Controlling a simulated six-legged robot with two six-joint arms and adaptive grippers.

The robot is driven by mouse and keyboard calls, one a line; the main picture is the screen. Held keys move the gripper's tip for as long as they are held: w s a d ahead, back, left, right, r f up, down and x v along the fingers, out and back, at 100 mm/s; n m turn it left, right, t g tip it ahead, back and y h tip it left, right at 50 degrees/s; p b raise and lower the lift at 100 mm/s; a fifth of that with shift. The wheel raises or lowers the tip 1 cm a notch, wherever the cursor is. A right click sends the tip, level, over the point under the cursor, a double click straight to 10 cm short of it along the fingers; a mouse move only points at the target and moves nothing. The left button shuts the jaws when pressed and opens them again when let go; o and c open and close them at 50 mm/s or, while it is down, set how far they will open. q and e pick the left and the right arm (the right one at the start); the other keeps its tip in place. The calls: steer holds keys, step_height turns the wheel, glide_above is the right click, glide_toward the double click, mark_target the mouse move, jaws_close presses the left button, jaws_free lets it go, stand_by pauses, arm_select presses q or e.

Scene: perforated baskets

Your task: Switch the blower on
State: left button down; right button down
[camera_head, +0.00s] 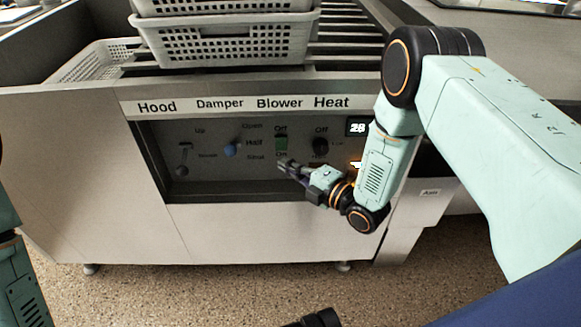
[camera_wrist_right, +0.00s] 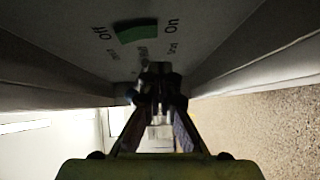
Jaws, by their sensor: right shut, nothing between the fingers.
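The blower switch (camera_head: 281,143) is a green rocker on the recessed panel below the word Blower, with a small label above it. In the right wrist view the green rocker (camera_wrist_right: 137,33) lies between the labels Off on the left and On on the right. Its on or off state I cannot tell. My right gripper (camera_head: 282,163) is shut and empty, just below the switch in the head view. In the right wrist view its fingertips (camera_wrist_right: 158,70) are close together, apart from the rocker.
The panel is recessed with side walls. Perforated baskets (camera_head: 225,42) stand on the rails above.

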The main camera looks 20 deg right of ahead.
steer(key=f+p+v, duration=0.2)
steer(key=p+v, duration=0.1)
steer(key=v, duration=0.7)
steer(key=shift+s, duration=0.2)
